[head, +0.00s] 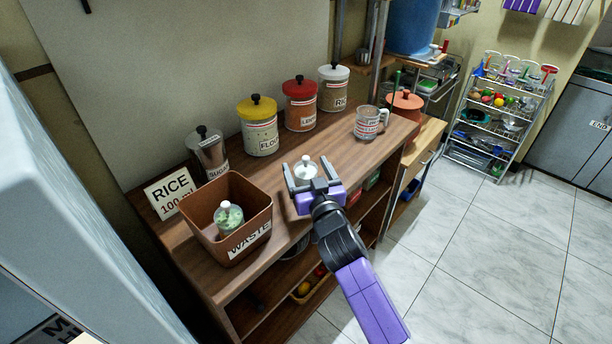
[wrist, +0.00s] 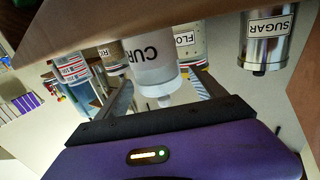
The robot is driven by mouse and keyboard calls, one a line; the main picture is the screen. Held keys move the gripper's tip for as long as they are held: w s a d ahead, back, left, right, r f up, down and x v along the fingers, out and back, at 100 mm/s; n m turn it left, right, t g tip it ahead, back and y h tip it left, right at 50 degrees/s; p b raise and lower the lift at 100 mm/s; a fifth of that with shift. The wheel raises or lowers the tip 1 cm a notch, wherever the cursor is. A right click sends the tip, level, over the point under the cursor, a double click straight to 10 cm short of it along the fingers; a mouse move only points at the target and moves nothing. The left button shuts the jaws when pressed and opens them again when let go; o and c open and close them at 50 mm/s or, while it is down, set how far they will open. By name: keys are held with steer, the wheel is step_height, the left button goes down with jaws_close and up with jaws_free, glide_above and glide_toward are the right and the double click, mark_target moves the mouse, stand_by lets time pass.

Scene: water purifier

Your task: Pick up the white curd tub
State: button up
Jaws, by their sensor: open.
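The white curd tub (head: 305,167) stands on the wooden counter, its knobbed lid showing between my fingers in the head view. My gripper (head: 308,178) is open, with one finger to each side of the tub. In the wrist view, which is upside down, the tub (wrist: 151,62) shows a partly visible "CUR" label and lies ahead between the open fingers (wrist: 163,85). I cannot tell whether either finger touches it. The gripper hides the tub's lower part in the head view.
A brown waste bin (head: 258,212) holding a jar (head: 228,217) stands left of my gripper. The sugar canister (head: 208,152), yellow flour canister (head: 260,130), red canister (head: 300,108) and white rice canister (head: 333,90) line the back. A measuring jug (head: 368,124) stands right.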

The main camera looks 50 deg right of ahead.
steer(key=shift+w+d, duration=0.2)
steer(key=shift+w, duration=0.15)
steer(key=c, duration=1.4)
steer(key=shift+c, duration=1.1)
steer(key=shift+r, duration=0.15)
